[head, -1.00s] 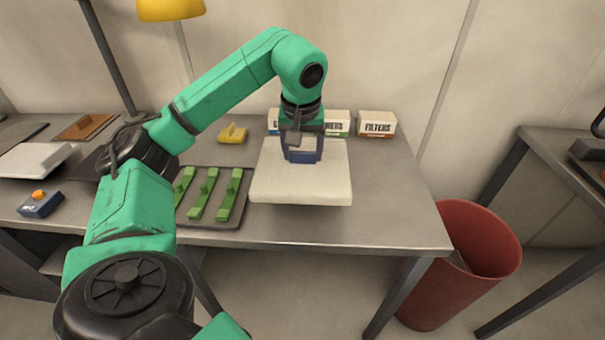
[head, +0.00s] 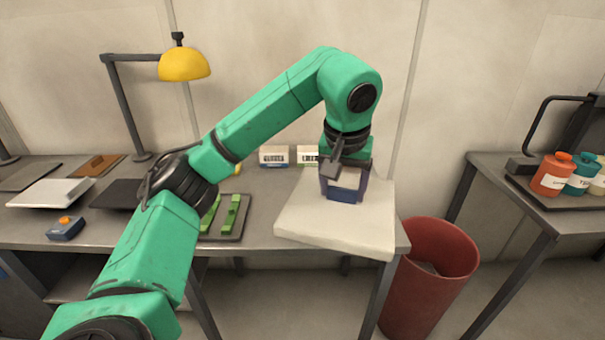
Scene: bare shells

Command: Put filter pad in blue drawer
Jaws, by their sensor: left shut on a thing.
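The filter pad is a thick, off-white square slab (head: 310,225) in the middle right of the head view. My left gripper (head: 343,190) is shut on a raised part at the pad's top, and its fingers hide most of that part. The pad is over the right end of the grey workbench (head: 262,232), tilted, with its near right corner past the bench edge. No drawer shows clearly; a dark bluish shape (head: 14,290) is low at the left edge, and I cannot tell if it is the blue drawer. My right gripper is out of view.
A red bin (head: 430,285) stands right of the bench. A second table (head: 520,215) at the right bears several bottles. Green-topped pieces lie in a dark tray (head: 238,228) left of the pad. A blue box with an orange button (head: 65,228) and a yellow lamp (head: 184,64) are left.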

